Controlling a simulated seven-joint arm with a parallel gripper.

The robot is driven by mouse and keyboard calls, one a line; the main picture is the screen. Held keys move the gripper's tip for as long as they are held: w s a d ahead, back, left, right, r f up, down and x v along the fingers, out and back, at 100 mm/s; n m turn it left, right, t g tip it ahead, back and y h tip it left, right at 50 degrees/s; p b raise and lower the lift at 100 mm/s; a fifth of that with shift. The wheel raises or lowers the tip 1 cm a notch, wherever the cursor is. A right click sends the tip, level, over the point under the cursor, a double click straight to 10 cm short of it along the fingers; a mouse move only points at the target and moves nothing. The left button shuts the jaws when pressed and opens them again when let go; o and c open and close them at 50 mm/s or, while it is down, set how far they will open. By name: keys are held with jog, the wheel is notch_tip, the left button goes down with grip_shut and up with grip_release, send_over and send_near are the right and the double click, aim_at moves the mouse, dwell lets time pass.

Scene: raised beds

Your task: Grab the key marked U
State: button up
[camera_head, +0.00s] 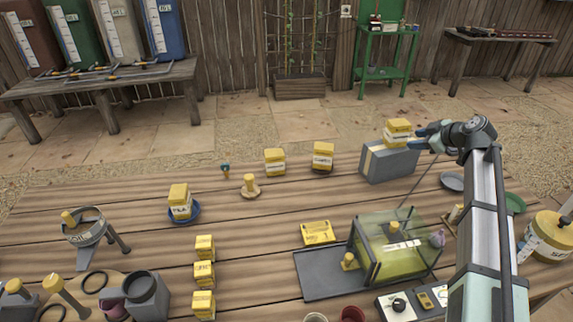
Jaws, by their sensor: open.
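I cannot make out a key marked U; the markings on the small things here are too small to read. My gripper (418,139) is at the right, close beside a yellow labelled block (398,131) on top of a grey box (388,161). Its jaws are open and point left toward that block; whether they touch it I cannot tell. Other yellow labelled blocks stand on the wooden table (250,222), such as one on a blue dish (182,212). A small teal-topped thing (225,168) stands near the table's back edge.
A clear-walled case (393,252) stands on the right, by a dark tray (325,274) and a flat yellow packet (318,232). A grey stand (90,231) and cups are at left. Behind are a bench with tanks (100,78) and a green rack (384,50). The table's middle is mostly clear.

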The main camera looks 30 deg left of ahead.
jog(key=s+a+f+n+g+h, duration=0.1)
jog(key=s+a+f+n+g, duration=0.1)
jog(key=s+a, duration=0.5)
jog(key=s+a+f+n+g, duration=0.1)
jog(key=s+a+n, duration=0.15)
jog(key=a, duration=0.85)
jog(key=n+g+h, duration=0.2)
jog(key=n+h, duration=0.3)
jog(key=h, duration=0.3)
send_near(225, 164)
jog(key=f, duration=1.2)
jog(key=shift+w+a+f, duration=0.1)
jog(key=shift+a+f, duration=0.1)
jog(key=shift+f, duration=0.1)
jog(key=shift+c, duration=0.4)
grip_shut()
